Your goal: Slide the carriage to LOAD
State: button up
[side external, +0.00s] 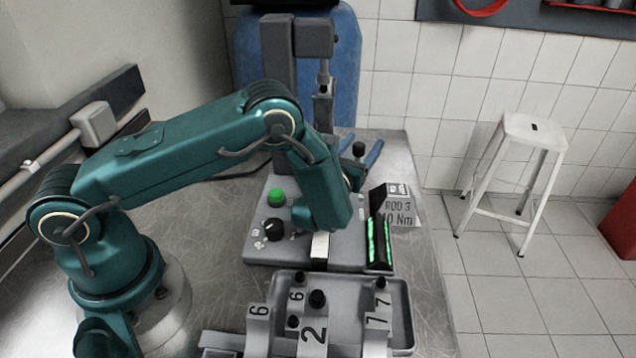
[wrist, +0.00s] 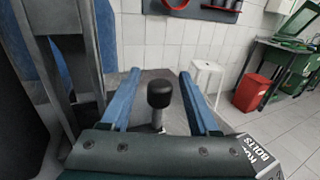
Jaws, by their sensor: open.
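A black knob on a short metal post (wrist: 160,95) stands upright between my gripper's two blue fingers in the wrist view. It also shows in the side view (side external: 358,149) behind my wrist. My gripper (wrist: 160,72) is open, one finger on each side of the knob, with visible gaps on both sides. In the side view my gripper (side external: 365,140) reaches over the grey press fixture (side external: 262,246). The carriage under the knob is mostly hidden by my arm, and I cannot read a LOAD mark.
The fixture's grey column (side external: 280,60) rises close to the left of my gripper. A green button (side external: 276,197), a black dial (side external: 273,229), a green-lit display (side external: 379,242) and a torque sign (side external: 398,208) are near. A grey parts tray (side external: 400,318) stands in front.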

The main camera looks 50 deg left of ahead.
jog(key=shift+x, duration=0.85)
grip_shut()
jog(key=shift+s, duration=0.1)
dwell(0.8)
